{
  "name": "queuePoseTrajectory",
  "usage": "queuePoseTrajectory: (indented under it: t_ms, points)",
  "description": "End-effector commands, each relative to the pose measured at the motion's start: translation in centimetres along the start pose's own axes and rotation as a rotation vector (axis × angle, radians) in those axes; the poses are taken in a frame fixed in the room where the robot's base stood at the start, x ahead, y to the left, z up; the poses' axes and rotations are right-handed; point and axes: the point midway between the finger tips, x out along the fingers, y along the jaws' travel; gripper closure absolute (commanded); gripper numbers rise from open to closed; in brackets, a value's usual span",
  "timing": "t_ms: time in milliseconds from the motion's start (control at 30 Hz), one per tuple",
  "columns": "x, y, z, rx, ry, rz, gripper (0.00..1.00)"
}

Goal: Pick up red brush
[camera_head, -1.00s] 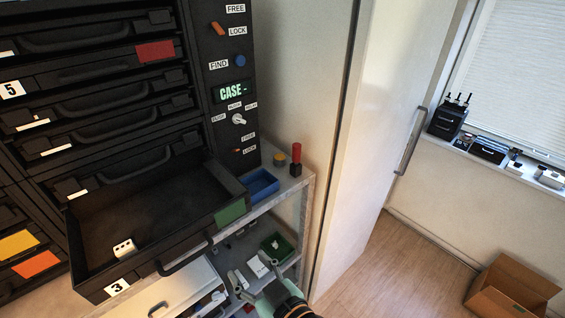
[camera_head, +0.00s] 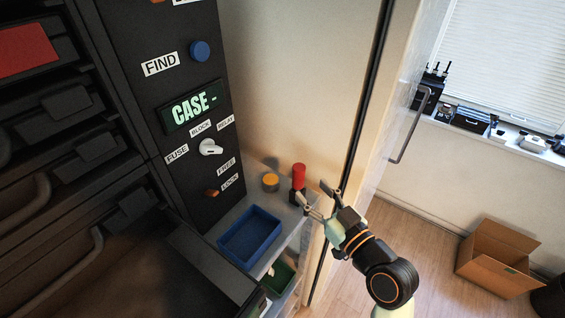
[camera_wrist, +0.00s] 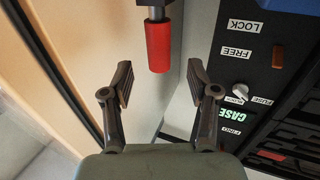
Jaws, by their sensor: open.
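The red brush (camera_head: 298,175) stands upright on the grey shelf, with a red handle on top and a black lower part. In the wrist view the red handle (camera_wrist: 158,47) shows upside down, just beyond and between the two fingers. My gripper (camera_head: 313,200) is at the right edge of the shelf, close beside the brush in the head view. In the wrist view my gripper (camera_wrist: 158,86) is open, its fingers spread with nothing between them. The lowest part of the brush is partly behind a finger in the head view.
A green bin (camera_head: 281,277) is below. The black cabinet (camera_head: 190,110) stands left, a tall door edge (camera_head: 362,100) right. A cardboard box (camera_head: 497,258) is on the floor.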

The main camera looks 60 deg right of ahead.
Motion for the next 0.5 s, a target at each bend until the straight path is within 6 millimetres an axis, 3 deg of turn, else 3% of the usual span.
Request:
queuePoseTrajectory:
  t_ms: [367,500]
  points:
    - [2.9,0.0,-0.1,0.000,0.000,-0.001,0.40]
    - [5.1,0.1,-0.3,0.002,-0.002,-0.003,0.40]
